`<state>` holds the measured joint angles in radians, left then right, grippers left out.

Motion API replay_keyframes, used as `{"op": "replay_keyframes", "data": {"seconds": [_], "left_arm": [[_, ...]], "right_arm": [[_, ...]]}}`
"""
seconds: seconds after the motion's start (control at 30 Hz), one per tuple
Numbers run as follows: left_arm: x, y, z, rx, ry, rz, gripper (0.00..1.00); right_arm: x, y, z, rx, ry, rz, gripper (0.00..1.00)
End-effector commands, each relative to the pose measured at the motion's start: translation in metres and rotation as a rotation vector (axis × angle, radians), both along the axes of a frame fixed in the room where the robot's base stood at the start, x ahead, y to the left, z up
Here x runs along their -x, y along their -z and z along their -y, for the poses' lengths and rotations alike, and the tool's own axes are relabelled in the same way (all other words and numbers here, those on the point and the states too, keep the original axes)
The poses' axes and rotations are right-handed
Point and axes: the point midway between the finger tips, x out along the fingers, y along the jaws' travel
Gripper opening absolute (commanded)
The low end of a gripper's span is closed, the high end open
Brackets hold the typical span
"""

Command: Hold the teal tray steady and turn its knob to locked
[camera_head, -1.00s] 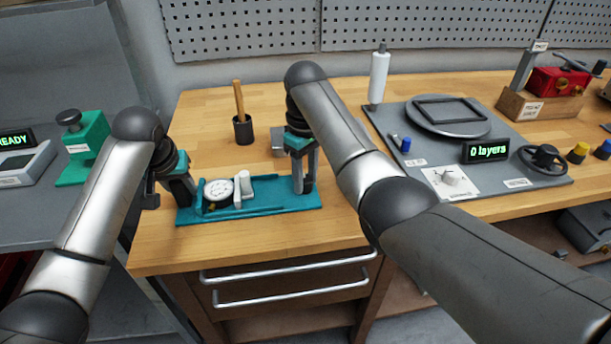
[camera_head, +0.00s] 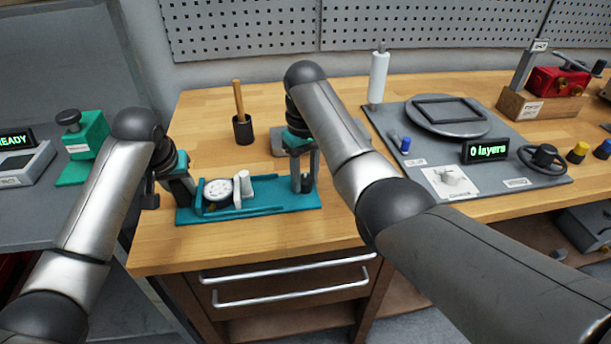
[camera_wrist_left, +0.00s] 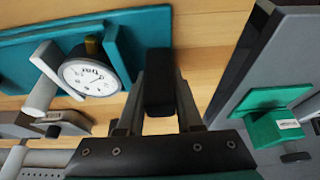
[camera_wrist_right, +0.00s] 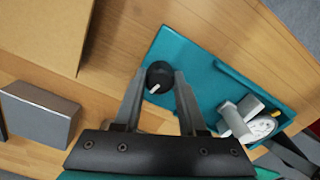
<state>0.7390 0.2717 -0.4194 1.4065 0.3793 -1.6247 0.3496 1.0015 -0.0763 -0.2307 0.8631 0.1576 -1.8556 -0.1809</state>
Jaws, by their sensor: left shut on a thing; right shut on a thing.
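The teal tray (camera_head: 262,211) lies flat on the wooden bench and carries a round white dial gauge (camera_head: 217,190) and a pale upright cylinder. My left gripper (camera_head: 187,197) is at the tray's left end, shut on a black block (camera_wrist_left: 160,90) there. My right gripper (camera_head: 303,186) reaches down at the tray's right end and is shut on the dark round knob (camera_wrist_right: 158,74). The knob's white pointer line faces the lower left in the right wrist view. No lock marking is readable, so I cannot tell its setting.
A dark cup (camera_head: 243,130) with a wooden stick stands behind the tray. A grey block (camera_head: 283,143) lies behind my right gripper. A grey panel (camera_head: 385,128) with a turntable and a "0 layers" display is at right. Bare bench lies before the tray.

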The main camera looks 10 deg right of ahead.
Motion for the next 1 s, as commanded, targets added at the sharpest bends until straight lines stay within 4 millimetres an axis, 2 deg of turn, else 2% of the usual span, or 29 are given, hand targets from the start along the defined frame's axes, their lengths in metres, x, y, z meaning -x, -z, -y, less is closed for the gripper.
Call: {"op": "replay_keyframes", "data": {"seconds": [0.03,1.0], "left_arm": [[0.0037,0.0067,0.0003,-0.001,0.001,-0.018,0.00],[0.0036,0.0067,0.0002,-0.001,0.001,-0.017,0.00]], "right_arm": [[-0.0001,-0.0004,-0.0012,-0.003,0.042,0.001,0.00],[-0.0007,-0.0007,-0.0018,-0.008,0.953,0.002,0.00]]}}
